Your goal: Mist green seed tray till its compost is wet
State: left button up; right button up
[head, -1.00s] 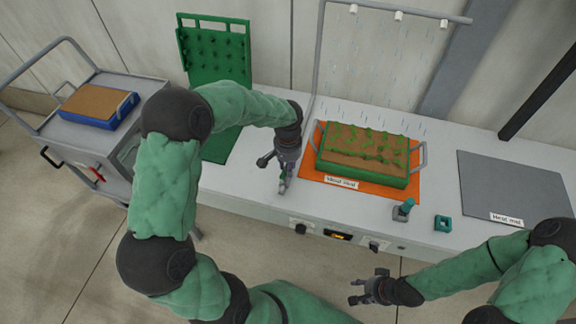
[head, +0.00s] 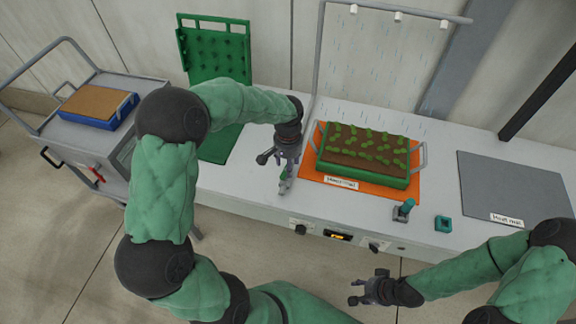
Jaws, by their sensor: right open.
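The green seed tray (head: 362,179) sits on an orange mat (head: 400,197) on the bench, under a pipe frame with white nozzles (head: 398,17). Fine streaks of mist fall from the nozzles. The tray's compost (head: 362,149) is dark brown with rows of small green seedlings. My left gripper (head: 284,184) hangs just left of the mat, apart from the tray; its finger opening is not clear. My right gripper (head: 358,291) is open and empty in front of the bench, below the control panel.
A teal-handled switch (head: 404,210) and a teal square part (head: 443,223) stand near the bench's front edge. A labelled grey mat (head: 515,185) to the right is empty. A blue tray (head: 98,107) lies on the left cart. A green pegged rack (head: 215,55) stands behind.

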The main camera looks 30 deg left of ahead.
pick_arm(q)
notch_tip(320, 180, up, 10)
jog(key=shift+r, duration=0.2)
dwell(0.6)
